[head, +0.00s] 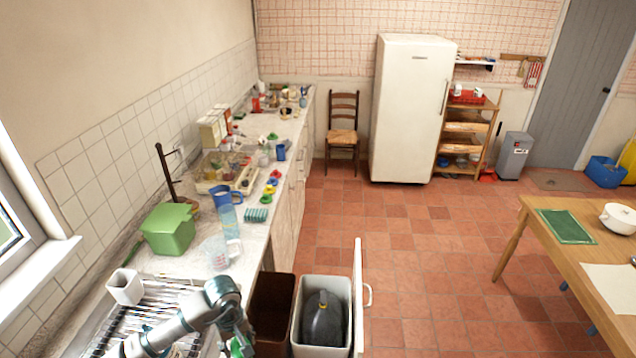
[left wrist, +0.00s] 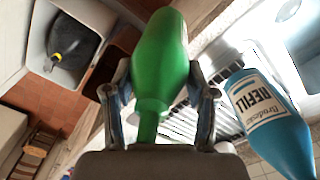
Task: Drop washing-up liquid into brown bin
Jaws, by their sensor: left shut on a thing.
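My left gripper (head: 240,335) is low in the head view, just left of the brown bin (head: 272,312). In the left wrist view the gripper (left wrist: 160,100) is shut on a green bottle (left wrist: 160,62), apparently the washing-up liquid. Only a bit of green shows by the gripper in the head view (head: 236,348). The brown bin stands open between the counter and a white bin; part of its dark inside shows in the left wrist view (left wrist: 104,72). My right gripper is not in view.
The white bin (head: 300,345) holds a dark container (head: 323,322). An open cabinet door (head: 358,295) stands right of it. A dish rack (head: 165,305), a green box (head: 168,230) and jugs crowd the counter. In the left wrist view a blue REFILL bottle (left wrist: 285,140) is close by.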

